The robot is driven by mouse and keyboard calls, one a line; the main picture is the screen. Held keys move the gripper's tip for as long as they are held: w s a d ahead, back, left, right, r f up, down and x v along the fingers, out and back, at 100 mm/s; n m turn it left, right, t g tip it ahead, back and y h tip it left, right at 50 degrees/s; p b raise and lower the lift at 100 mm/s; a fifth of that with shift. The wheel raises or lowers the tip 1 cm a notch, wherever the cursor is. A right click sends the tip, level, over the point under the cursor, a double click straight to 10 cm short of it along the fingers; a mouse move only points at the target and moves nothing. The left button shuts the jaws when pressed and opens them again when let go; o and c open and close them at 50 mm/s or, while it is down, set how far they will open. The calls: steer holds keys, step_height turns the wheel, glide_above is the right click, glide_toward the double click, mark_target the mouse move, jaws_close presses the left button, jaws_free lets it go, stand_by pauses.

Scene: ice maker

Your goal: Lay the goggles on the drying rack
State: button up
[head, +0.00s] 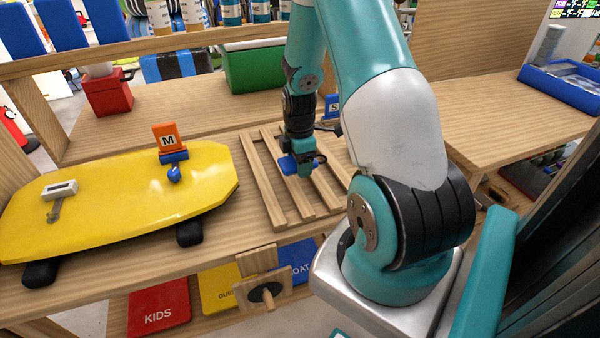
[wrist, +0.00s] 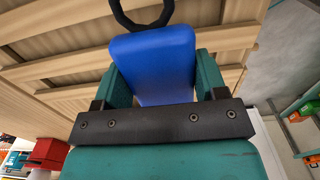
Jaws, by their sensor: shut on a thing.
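My gripper (head: 298,170) is shut on a blue thing, which I take for the goggles (head: 287,165), above or at the slatted wooden drying rack (head: 262,185). In the wrist view the blue body of the goggles (wrist: 155,65) sits between my two teal fingers, with a black loop beyond it. The rack's pale slats (wrist: 60,70) show behind the goggles in that view. I cannot tell whether the goggles touch the slats. My gripper hides part of them in the head view.
A blue S tag (head: 333,106) stands behind the rack. A red box (head: 107,95) and a green box (head: 255,68) stand at the back. A blue tray (head: 565,80) is at the far right.

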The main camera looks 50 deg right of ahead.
steer(key=shift+f, duration=2.25)
steer(key=shift+f, duration=0.2)
steer(key=o, duration=0.9)
steer(key=shift+o, duration=0.2)
steer(key=shift+r, duration=0.1)
